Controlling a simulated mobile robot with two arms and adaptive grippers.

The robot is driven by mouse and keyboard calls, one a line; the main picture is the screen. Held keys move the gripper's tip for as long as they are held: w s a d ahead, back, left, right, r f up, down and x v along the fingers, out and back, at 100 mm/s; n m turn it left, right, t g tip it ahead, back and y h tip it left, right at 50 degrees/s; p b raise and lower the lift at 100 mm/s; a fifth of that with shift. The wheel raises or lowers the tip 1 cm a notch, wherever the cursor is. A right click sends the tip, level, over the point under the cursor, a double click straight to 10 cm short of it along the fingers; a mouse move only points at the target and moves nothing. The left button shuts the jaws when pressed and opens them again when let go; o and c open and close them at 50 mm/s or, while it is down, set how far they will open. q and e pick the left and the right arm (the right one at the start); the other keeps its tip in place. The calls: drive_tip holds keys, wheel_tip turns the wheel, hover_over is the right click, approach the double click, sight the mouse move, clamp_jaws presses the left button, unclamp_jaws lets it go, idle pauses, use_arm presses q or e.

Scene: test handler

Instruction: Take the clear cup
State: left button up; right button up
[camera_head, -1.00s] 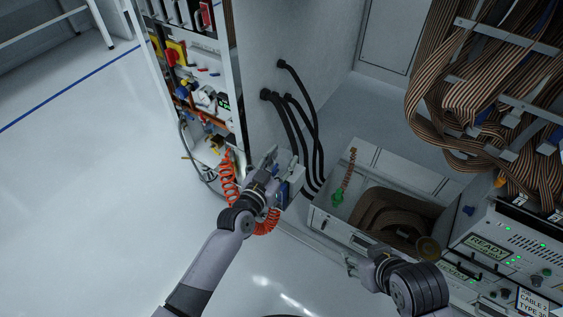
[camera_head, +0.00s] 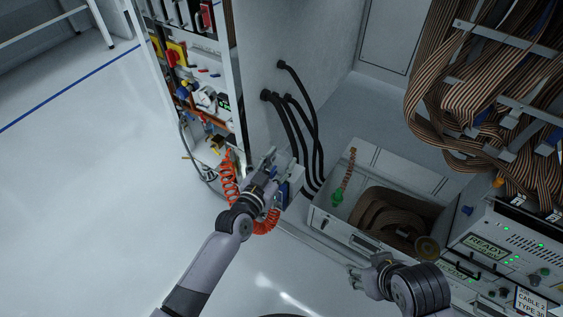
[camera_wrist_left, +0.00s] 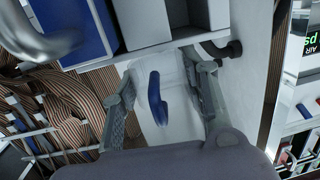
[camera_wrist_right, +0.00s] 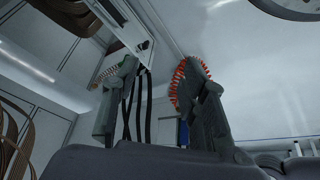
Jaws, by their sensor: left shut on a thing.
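My left gripper (camera_head: 272,160) is at the side of the cabinet, beside a small ledge with a blue part. In the left wrist view its fingers (camera_wrist_left: 160,100) stand apart on the two sides of a clear, whitish cup (camera_wrist_left: 175,75) and are shut on it. A dark blue elongated thing (camera_wrist_left: 157,98) shows within the cup's outline; I cannot tell whether it is inside or behind. In the head view the cup is too small and covered to make out. My right gripper (camera_head: 354,274) is low in front of the open drawer. Its fingers (camera_wrist_right: 160,100) are apart, with nothing between them.
An open drawer (camera_head: 318,222) holds flat ribbon cable and a green-ended coil. A red coiled hose (camera_head: 228,180) hangs next to my left gripper. Black cables (camera_head: 300,130) run down the cabinet wall. Equipment with a READY display (camera_head: 487,249) stands at right. The floor at left is clear.

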sight(271, 176)
use_arm(q)
drive_tip(key=shift+p+v, duration=0.35)
drive_tip(key=shift+v, duration=0.6)
drive_tip(key=shift+s+a, duration=0.1)
drive_tip(key=shift+s, duration=0.15)
drive_tip(key=shift+p+v, duration=0.65)
drive_tip(key=shift+v, duration=0.6)
drive_tip(key=shift+s+a+f, duration=0.1)
drive_tip(key=shift+s, duration=0.1)
drive_tip(key=shift+s+a+p, duration=0.25)
drive_tip(key=shift+s+p, duration=0.05)
drive_tip(key=shift+s, duration=0.15)
drive_tip(key=shift+s+a, duration=0.25)
drive_tip(key=shift+s, duration=0.1)
drive_tip(key=shift+s+a, duration=0.15)
drive_tip(key=shift+s, duration=0.15)
drive_tip(key=shift+s+a+p, duration=0.25)
drive_tip(key=shift+s+p, duration=0.2)
drive_tip(key=shift+s, duration=0.1)
use_arm(e)
drive_tip(key=shift+g, duration=0.7)
drive_tip(key=shift+s+d+f, duration=0.1)
drive_tip(key=shift+s+f, duration=0.05)
drive_tip(key=shift+f, duration=0.9)
drive_tip(key=shift+s+f, duration=0.15)
drive_tip(key=shift+f, duration=0.9)
